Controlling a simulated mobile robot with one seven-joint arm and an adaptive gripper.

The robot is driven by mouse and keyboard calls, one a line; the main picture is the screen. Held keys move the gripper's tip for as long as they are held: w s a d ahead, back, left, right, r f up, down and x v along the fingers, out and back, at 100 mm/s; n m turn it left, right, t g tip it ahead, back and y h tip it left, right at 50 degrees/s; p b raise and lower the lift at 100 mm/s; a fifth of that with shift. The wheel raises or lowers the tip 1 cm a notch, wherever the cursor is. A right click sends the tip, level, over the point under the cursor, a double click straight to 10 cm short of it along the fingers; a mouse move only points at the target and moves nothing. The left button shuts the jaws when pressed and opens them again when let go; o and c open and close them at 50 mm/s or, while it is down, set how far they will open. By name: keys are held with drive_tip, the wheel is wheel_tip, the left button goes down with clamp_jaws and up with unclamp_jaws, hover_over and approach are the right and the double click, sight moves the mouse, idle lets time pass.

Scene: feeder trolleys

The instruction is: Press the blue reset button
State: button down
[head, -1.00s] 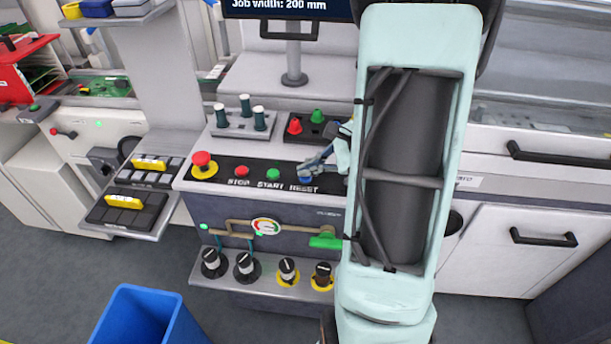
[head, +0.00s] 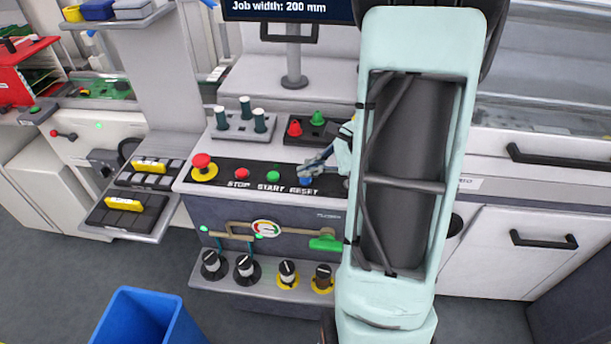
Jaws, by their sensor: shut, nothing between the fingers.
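The blue reset button (head: 305,181) sits on the dark button strip above the RESET label, right of the green START button (head: 273,176) and the red STOP button (head: 242,173). My gripper (head: 308,175) is shut and empty, with its fingertips right at the blue button and partly covering it. I cannot tell whether the tips touch it or whether it is pushed in. My pale arm hides the right end of the panel.
A red mushroom button (head: 202,162) on a yellow base stands at the strip's left end. Behind are a grey block with green posts (head: 244,122) and a black tray with red and green cones (head: 318,128). A blue bin (head: 140,318) stands on the floor in front.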

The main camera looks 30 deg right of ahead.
sight(308, 179)
drive_tip(key=shift+r, duration=0.4)
drive_tip(key=shift+r, duration=0.1)
wheel_tip(308, 179, up, 5)
drive_tip(key=p, duration=0.4)
idle(0.7)
